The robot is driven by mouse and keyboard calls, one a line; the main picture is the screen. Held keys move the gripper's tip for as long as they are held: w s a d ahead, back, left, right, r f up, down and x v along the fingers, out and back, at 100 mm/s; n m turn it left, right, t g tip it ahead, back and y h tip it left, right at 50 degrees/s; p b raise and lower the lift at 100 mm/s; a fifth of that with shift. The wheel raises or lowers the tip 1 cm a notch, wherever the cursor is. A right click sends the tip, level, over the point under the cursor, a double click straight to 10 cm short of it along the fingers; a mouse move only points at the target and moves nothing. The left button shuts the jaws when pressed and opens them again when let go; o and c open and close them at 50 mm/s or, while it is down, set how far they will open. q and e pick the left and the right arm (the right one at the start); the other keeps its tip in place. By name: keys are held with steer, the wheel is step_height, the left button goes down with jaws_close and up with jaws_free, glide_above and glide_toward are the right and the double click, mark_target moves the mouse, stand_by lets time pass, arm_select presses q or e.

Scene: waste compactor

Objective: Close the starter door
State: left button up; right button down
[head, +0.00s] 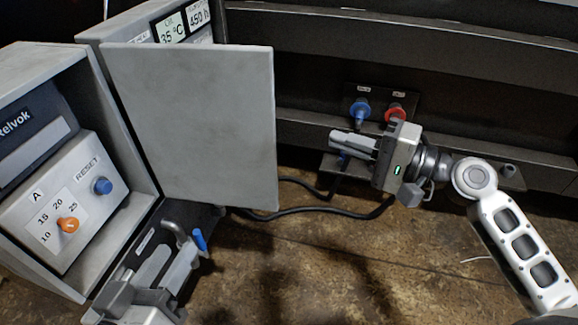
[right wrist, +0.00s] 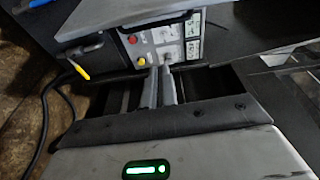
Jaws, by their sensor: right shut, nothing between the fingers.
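The starter door (head: 195,125) is a plain grey panel standing wide open, to the right of its grey box (head: 125,130). The open box shows a control panel with an orange selector knob (head: 68,225) and a blue RESET button (head: 102,186). My right gripper (head: 335,140) is shut and empty, to the right of the door's free edge and apart from it in the picture. Its closed fingers (right wrist: 160,85) also show in the right wrist view. My left gripper (head: 172,258) is at the lower left below the box, its fingers apart with nothing seen between them.
A blue-handled valve (head: 200,239) is close to my left gripper. Blue (head: 360,112) and red (head: 396,112) connectors sit on the dark machine behind my right gripper. Black hoses (head: 310,211) run below the door. The right wrist view shows a yellow-handled valve (right wrist: 80,69).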

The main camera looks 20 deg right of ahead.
steer(key=w+a, duration=0.3)
steer(key=a, duration=0.5)
steer(key=shift+w+a+r, duration=0.2)
steer(key=shift+w+a, duration=0.1)
steer(key=shift+w, duration=0.05)
stand_by(0.3)
